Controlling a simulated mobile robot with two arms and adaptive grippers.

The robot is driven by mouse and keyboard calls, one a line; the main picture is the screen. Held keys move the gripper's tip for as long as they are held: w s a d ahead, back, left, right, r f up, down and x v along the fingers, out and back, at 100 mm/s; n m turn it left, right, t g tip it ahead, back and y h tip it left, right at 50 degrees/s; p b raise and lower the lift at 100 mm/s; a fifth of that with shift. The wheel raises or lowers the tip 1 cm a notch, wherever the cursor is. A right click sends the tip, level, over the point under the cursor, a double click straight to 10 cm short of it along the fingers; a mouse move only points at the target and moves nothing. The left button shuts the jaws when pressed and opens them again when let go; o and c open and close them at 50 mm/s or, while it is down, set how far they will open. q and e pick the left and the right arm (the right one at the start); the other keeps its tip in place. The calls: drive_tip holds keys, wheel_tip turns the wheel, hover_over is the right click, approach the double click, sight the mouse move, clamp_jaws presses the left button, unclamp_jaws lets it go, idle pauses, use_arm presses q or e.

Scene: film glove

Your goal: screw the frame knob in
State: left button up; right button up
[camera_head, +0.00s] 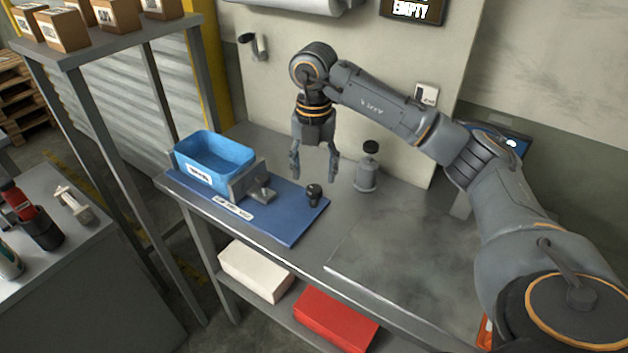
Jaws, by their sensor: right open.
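A small dark knob (314,192) stands on the right part of a blue board (285,226) on the workbench. A grey metal bracket or frame (247,183) sits on the board beside a blue bin, with a small block (263,194) at its front. My right gripper (313,178) points down with its fingers apart, above and close to the dark knob, and holds nothing. Whether its fingertips reach the knob's height is hard to tell. My left gripper does not show.
The blue bin (213,140) stands on the board's left end. A grey canister with a black top (366,180) stands right of my gripper. The bench's right half (400,262) is clear. A shelf post (156,120) rises at the left.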

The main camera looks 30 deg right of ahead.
sight(314, 189)
wheel_tip(314, 189, up, 8)
drive_tip(key=shift+f, duration=0.1)
idle(0.7)
